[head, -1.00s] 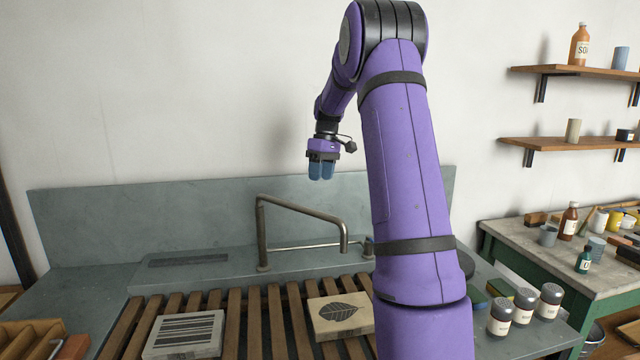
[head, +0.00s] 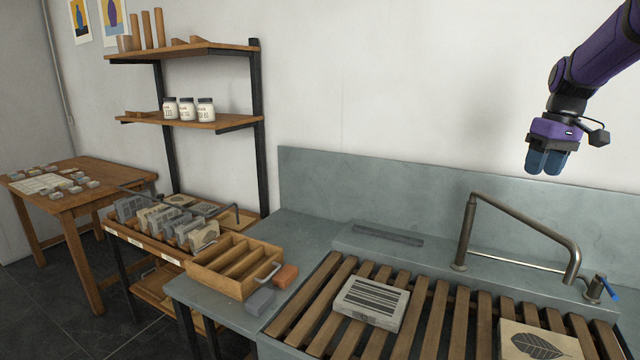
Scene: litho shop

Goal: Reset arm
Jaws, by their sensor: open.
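My gripper (head: 546,162) hangs at the upper right of the head view, with blue fingertips pointing down. It is raised well above the sink and its slatted wooden rack (head: 433,325). The jaws are open and nothing shows between them. My purple arm comes in from the top right corner, and the rest of it is out of view.
A striped block (head: 372,302) and a leaf block (head: 540,341) lie on the slats. A bent metal faucet (head: 520,232) stands below my gripper. A wooden divided tray (head: 232,265) sits at left, by a rack of blocks (head: 165,222). Shelves hold jars (head: 188,109).

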